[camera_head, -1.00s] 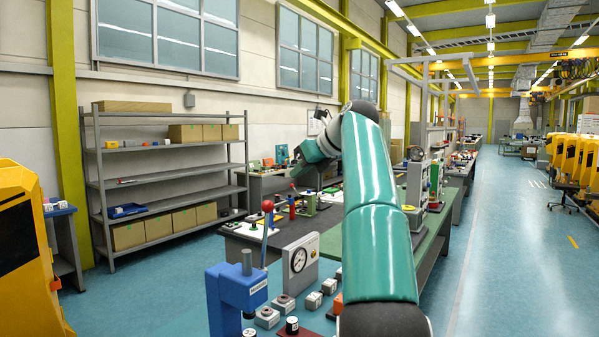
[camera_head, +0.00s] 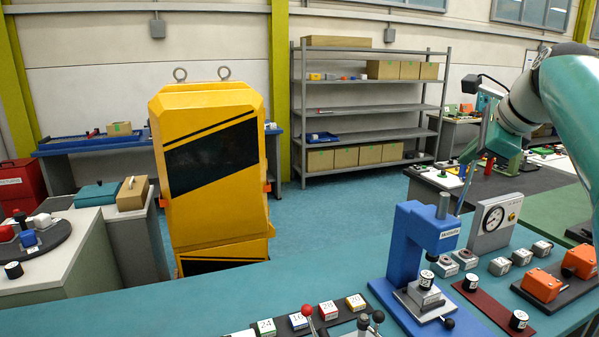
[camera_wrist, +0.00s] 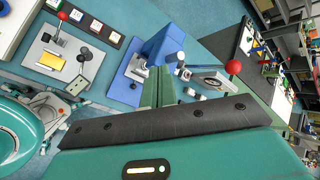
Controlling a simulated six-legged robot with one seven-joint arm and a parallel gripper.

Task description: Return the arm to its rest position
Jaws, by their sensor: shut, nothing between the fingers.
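My arm enters the head view at the right edge, bent at an elbow, with the wrist and green gripper (camera_head: 474,150) hanging down and to the left. The gripper is above and behind the blue press (camera_head: 412,240), in the air. In the wrist view its two green fingers (camera_wrist: 157,88) lie close together, shut and empty. The blue press also shows in the wrist view (camera_wrist: 160,48), with a lever ending in a red ball (camera_wrist: 233,67) to its right. I cannot tell the exact gap between gripper and lever.
A dial gauge (camera_head: 495,222), small grey blocks and orange boxes (camera_head: 541,285) stand on the teal bench (camera_head: 225,295). Numbered blocks (camera_head: 327,310) and levers are at the front edge. A yellow cabinet (camera_head: 212,170) and shelving (camera_head: 365,110) stand behind. Floor between them is clear.

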